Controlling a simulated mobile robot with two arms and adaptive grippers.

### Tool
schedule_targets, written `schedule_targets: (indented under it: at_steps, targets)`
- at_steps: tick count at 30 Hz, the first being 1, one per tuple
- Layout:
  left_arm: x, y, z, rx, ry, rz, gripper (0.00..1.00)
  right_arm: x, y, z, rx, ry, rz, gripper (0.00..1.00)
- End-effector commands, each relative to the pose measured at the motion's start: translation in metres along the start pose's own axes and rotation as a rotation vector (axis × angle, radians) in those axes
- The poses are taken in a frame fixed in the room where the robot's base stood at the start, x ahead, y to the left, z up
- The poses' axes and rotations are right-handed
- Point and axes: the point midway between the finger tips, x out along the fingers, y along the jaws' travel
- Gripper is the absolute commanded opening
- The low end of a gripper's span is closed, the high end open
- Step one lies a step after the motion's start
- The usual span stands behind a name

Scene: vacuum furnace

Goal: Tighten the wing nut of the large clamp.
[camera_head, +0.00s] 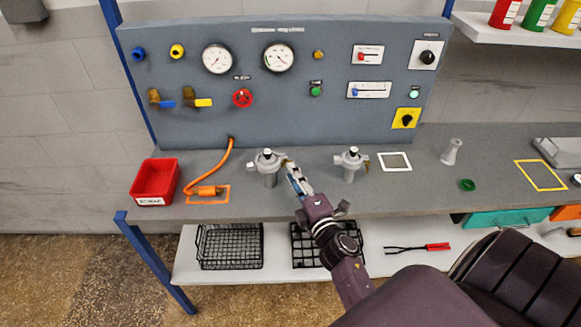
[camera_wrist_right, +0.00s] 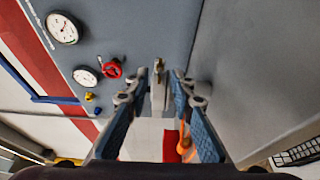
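Two grey metal clamped fittings stand on the bench in the head view. The left one (camera_head: 268,168) looks the larger, and the smaller one (camera_head: 350,163) stands to its right. My right gripper (camera_head: 291,170) is just right of the larger clamp, its fingers pointing at the clamp's right side. In the right wrist view my right gripper (camera_wrist_right: 162,85) has its two blue-padded fingers apart. A narrow metal piece with a brassy tip (camera_wrist_right: 158,88) shows between the fingertips; it may be the wing nut and its bolt. I cannot tell whether the fingers touch it. My left gripper is not in view.
A gauge panel (camera_head: 270,120) with valves and knobs rises behind the bench. A red bin (camera_head: 156,180) and an orange hose (camera_head: 212,172) are to the left. A white-framed pad (camera_head: 395,161) and a green ring (camera_head: 467,185) lie right. Wire baskets (camera_head: 230,246) stand on the lower shelf.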

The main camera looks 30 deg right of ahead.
Motion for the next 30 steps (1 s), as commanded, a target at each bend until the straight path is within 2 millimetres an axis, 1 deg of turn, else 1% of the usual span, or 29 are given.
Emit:
schedule_targets:
  at_steps: [1, 3, 6, 9, 16, 22, 30]
  targets:
    - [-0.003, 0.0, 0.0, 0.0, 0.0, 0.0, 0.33, 0.008, 0.002, 0.0, 0.001, -0.001, 0.001, 0.22]
    - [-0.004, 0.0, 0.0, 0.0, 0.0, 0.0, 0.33, 0.016, 0.002, 0.0, 0.001, -0.001, 0.001, 0.22]
    - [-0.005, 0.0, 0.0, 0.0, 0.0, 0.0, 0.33, 0.024, 0.001, 0.0, 0.0, 0.0, 0.001, 0.22]
    - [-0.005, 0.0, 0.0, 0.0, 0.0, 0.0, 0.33, 0.027, 0.0, 0.0, 0.0, 0.0, 0.0, 0.22]
    - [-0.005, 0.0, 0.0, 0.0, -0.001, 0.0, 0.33, 0.027, 0.0, 0.0, 0.0, 0.0, 0.0, 0.22]
    - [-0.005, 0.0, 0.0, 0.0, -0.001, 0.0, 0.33, 0.027, 0.0, 0.0, 0.001, -0.001, -0.001, 0.0]
    - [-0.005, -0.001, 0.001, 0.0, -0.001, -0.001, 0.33, 0.027, 0.0, 0.0, 0.002, -0.001, -0.001, 0.0]
